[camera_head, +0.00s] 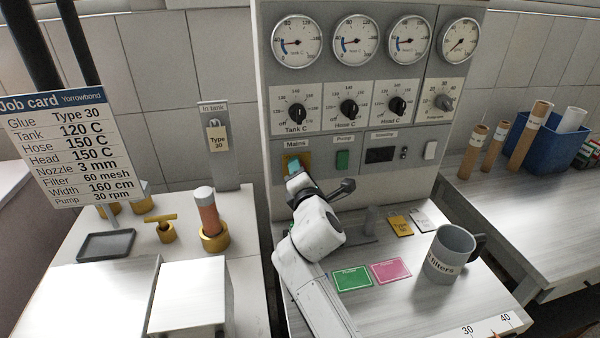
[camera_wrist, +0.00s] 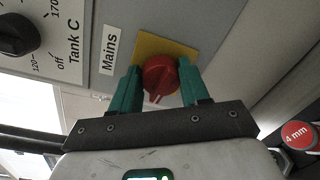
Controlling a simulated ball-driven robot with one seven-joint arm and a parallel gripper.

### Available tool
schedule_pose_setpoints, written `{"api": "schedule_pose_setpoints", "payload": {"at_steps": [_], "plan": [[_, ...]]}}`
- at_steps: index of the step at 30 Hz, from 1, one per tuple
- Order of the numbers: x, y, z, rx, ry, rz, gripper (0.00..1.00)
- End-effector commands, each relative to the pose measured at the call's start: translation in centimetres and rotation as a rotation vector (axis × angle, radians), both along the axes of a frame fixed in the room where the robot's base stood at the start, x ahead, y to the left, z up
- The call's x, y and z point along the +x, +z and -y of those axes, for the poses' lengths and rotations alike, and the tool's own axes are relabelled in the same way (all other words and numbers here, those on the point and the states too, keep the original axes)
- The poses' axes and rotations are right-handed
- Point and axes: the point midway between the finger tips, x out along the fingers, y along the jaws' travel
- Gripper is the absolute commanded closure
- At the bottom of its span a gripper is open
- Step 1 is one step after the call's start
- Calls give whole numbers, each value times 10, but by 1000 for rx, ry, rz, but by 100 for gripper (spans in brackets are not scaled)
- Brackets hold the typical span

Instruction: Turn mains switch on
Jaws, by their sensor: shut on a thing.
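The mains switch is a red round knob (camera_wrist: 160,72) on a yellow plate (camera_wrist: 184,48), next to the "Mains" label (camera_wrist: 110,50) in the wrist view. In the head view my gripper (camera_head: 294,168) reaches the lower left of the control panel (camera_head: 375,182). It covers the knob there, and part of the yellow plate (camera_head: 306,159) shows behind it.
Temperature dials (camera_head: 296,113) are above. A grey mug (camera_head: 449,252), green card (camera_head: 352,278) and pink card (camera_head: 391,271) are on the bench right of my arm. A brass-based cylinder (camera_head: 214,240) stands left.

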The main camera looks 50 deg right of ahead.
Motion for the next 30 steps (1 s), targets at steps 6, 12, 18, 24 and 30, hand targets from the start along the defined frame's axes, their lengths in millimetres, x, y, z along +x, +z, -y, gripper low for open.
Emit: {"api": "schedule_pose_setpoints", "payload": {"at_steps": [6,12,18,24,30], "plan": [[-1,-2,1,170,-1,113,85],[-1,-3,1,314,0,210,85],[-1,-4,1,430,-1,288,85],[-1,-4,2,505,-3,338,85],[-1,-4,2,543,-3,363,85]]}}
